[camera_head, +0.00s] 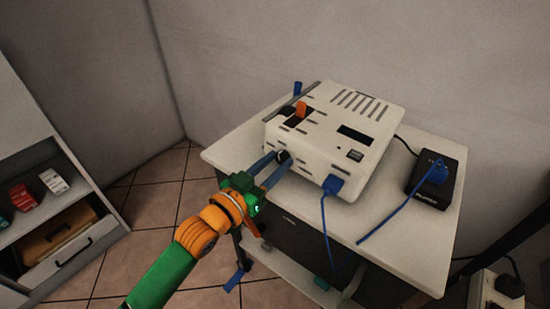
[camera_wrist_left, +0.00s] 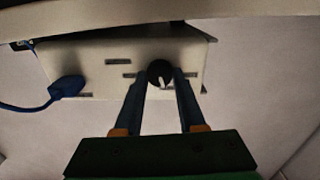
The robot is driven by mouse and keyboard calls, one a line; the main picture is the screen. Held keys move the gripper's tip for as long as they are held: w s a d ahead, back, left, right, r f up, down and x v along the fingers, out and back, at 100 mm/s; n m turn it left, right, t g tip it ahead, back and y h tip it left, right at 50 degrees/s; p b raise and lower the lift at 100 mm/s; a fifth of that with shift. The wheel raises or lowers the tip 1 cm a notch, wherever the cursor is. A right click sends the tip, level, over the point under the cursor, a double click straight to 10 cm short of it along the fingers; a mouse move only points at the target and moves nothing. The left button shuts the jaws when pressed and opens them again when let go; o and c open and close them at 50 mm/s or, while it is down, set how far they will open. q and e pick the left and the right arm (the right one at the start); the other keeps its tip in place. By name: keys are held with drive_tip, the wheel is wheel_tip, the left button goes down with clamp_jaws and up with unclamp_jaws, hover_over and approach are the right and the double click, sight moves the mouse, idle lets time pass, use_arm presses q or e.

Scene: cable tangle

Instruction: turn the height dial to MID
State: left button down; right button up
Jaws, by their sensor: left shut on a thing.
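The white device (camera_head: 345,115) sits on a small white table. Its black dial (camera_head: 284,156) is on the front face, partly hidden by my fingers in the head view. The dial (camera_wrist_left: 159,72) shows more clearly in the left wrist view, with a white pointer mark toward the bottom of that picture. My left gripper (camera_head: 277,161) has one finger on each side of the dial and is shut on it. The fingers (camera_wrist_left: 161,80) also show around it in the wrist view. No readable dial labels show. My right gripper is not in view.
A blue plug (camera_head: 333,185) with a hanging cable is in the device's front, right of the dial. An orange switch (camera_head: 301,109) is on top. A black box (camera_head: 433,183) with blue cable is at right on the white table (camera_head: 390,256). Shelves (camera_head: 40,180) stand far left.

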use_arm(q)
drive_tip(key=c, duration=0.5)
unclamp_jaws()
drive_tip(key=shift+f, duration=0.15)
drive_tip(key=v, duration=0.7)
drive_tip(key=shift+a, duration=0.1)
